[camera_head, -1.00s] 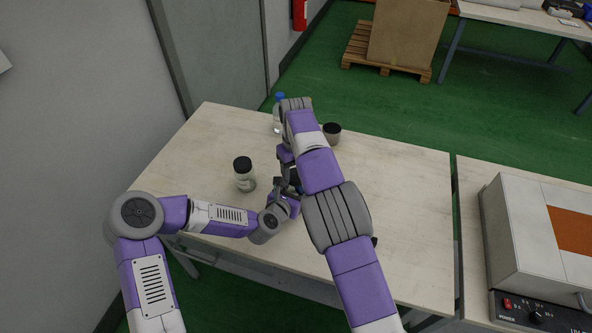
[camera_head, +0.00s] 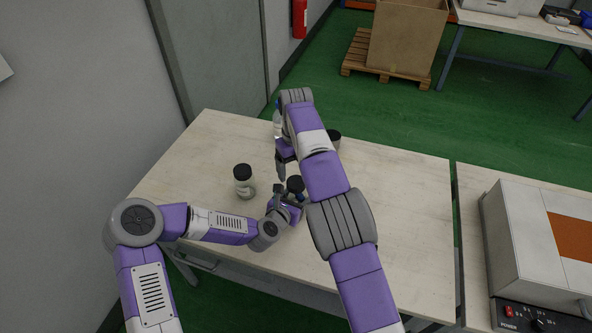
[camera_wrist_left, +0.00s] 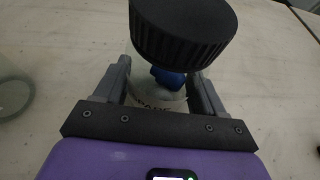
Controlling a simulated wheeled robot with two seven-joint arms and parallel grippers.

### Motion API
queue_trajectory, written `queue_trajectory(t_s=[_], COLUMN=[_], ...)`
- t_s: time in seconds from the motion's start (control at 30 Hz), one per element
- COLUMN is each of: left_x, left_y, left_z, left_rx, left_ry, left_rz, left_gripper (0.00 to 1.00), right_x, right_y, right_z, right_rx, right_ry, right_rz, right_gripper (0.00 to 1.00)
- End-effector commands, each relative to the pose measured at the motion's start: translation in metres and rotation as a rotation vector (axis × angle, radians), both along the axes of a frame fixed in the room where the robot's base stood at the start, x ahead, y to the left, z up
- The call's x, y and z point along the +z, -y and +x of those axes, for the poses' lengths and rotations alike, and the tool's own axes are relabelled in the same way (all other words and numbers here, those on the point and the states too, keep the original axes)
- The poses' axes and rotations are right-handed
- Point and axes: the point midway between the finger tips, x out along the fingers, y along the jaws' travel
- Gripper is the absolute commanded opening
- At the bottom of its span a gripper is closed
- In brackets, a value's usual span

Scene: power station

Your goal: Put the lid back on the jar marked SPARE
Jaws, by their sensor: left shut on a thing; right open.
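The jar marked SPARE stands between the fingers of my left gripper (camera_head: 283,197). My left gripper (camera_wrist_left: 162,92) is shut on this jar. A black ribbed lid (camera_wrist_left: 182,30) is over the jar's top and looks a little tilted; the head view shows it as a dark disc (camera_head: 295,184). I cannot tell whether it sits fully down. My right gripper (camera_head: 281,171) is open, just behind and left of the lid, apart from it.
A second jar with a black lid (camera_head: 244,182) stands left of my left gripper. Another dark-topped jar (camera_head: 334,138) is partly behind my right arm. A bottle (camera_head: 277,118) is at the back. The table (camera_head: 400,210) is clear on the right.

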Motion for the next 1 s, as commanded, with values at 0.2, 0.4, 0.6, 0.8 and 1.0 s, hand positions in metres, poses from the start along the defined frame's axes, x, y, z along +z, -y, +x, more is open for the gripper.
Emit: queue_trajectory(t_s=[0.2, 0.4, 0.6, 0.8, 1.0], left_x=[0.0005, 0.0005, 0.0006, 0.0006, 0.0006], left_y=[0.0001, 0.0001, 0.0001, 0.0, 0.0], left_z=[0.0002, 0.0002, 0.0002, 0.0003, 0.0003], left_rx=[0.0, 0.0, 0.0, 0.0, 0.0], left_ry=[0.001, 0.001, 0.001, 0.001, 0.001], left_rz=[0.0, 0.0, 0.0, 0.0, 0.0], left_gripper=[0.0, 0.0, 0.0, 0.0, 0.0], right_x=[-0.0003, -0.0007, -0.0007, 0.0002, 0.0025], right_y=[0.0, -0.0007, -0.0012, -0.0024, -0.0037], right_z=[0.0001, -0.0006, -0.0016, -0.003, -0.0036], right_rx=[0.012, 0.2, 0.591, 1.004, 1.415], right_ry=[0.0, -0.007, -0.019, -0.031, -0.035], right_rz=[0.0, 0.0, 0.001, 0.007, 0.016], right_gripper=[0.79, 0.79, 0.79, 0.79, 0.79])
